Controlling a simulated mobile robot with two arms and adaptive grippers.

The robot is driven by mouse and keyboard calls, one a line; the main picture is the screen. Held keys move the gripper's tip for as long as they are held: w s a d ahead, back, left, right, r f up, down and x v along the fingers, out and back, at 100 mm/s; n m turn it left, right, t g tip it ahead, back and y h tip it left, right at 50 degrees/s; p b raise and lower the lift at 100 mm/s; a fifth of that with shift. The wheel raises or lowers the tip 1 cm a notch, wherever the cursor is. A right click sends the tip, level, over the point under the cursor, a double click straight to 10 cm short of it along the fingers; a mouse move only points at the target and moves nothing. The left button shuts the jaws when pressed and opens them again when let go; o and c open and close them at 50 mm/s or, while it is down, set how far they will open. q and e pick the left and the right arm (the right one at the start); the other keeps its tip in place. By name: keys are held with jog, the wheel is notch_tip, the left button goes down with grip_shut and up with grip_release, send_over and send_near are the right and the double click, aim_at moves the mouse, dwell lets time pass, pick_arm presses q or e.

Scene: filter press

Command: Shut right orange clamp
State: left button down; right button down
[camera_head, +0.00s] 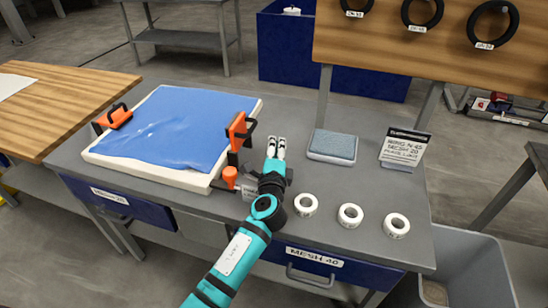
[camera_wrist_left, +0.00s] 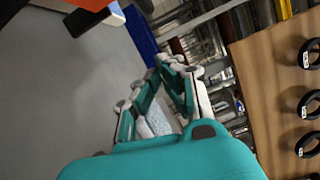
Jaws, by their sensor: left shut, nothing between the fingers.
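The right orange clamp (camera_head: 237,132) stands at the right edge of the blue-covered frame (camera_head: 250,118); its orange handle with a black grip looks raised. A smaller orange knob (camera_head: 230,177) sits at the frame's front right corner. Orange at the top left of the left wrist view (camera_wrist_left: 95,4) appears to be part of this clamp. My left gripper (camera_head: 277,148) is shut and empty, just right of the clamp and apart from it. Its fingers also show in the left wrist view (camera_wrist_left: 180,80). My right gripper is in no view.
Another orange clamp (camera_head: 116,117) is at the frame's left edge. A grey-blue pad (camera_head: 333,147), a sign (camera_head: 404,150) and three white rolls (camera_head: 350,215) lie right of my gripper. A board with black rings (camera_head: 440,45) stands behind.

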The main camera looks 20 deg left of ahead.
pick_arm(q)
jog(key=a, duration=0.1)
jog(key=a+p, duration=0.1)
jog(key=w+a, duration=0.1)
jog(key=a, duration=0.1)
jog(key=shift+r+p, duration=0.3)
jog(key=shift+a+r, duration=0.1)
jog(key=shift+r, duration=0.05)
jog(key=shift+a+r+n+p, duration=0.1)
jog(key=shift+r+n+p, duration=0.1)
jog(key=shift+n+p, duration=0.2)
jog(key=shift+a+r, duration=0.1)
